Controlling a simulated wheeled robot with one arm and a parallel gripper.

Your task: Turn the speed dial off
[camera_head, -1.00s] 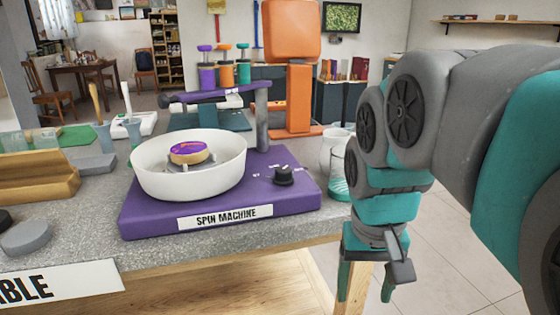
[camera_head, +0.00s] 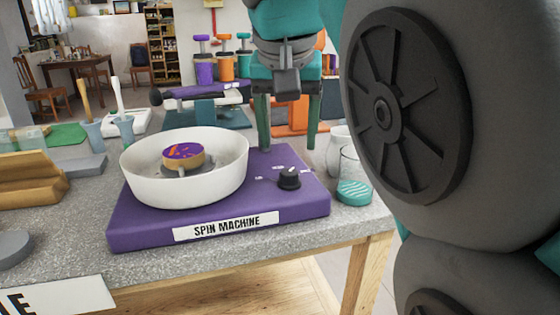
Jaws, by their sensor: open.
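The speed dial (camera_head: 289,178) is a small black knob on the right of the purple spin machine base (camera_head: 150,232), with small light marks around it. Which mark it points to is too small to tell. A white bowl (camera_head: 150,185) on the base holds a round yellow piece (camera_head: 183,157) with a purple and orange top. My gripper (camera_head: 287,148) points down with its two teal fingers apart and empty. In the picture its fingertips show above the dial, apart from it. How far behind or above the dial they are, I cannot tell.
A glass with teal contents (camera_head: 355,183) and a white cup (camera_head: 340,146) stand just right of the machine. The stone worktop (camera_head: 260,248) ends close in front. Cups with tools (camera_head: 124,127) and wooden blocks (camera_head: 42,178) stand to the left.

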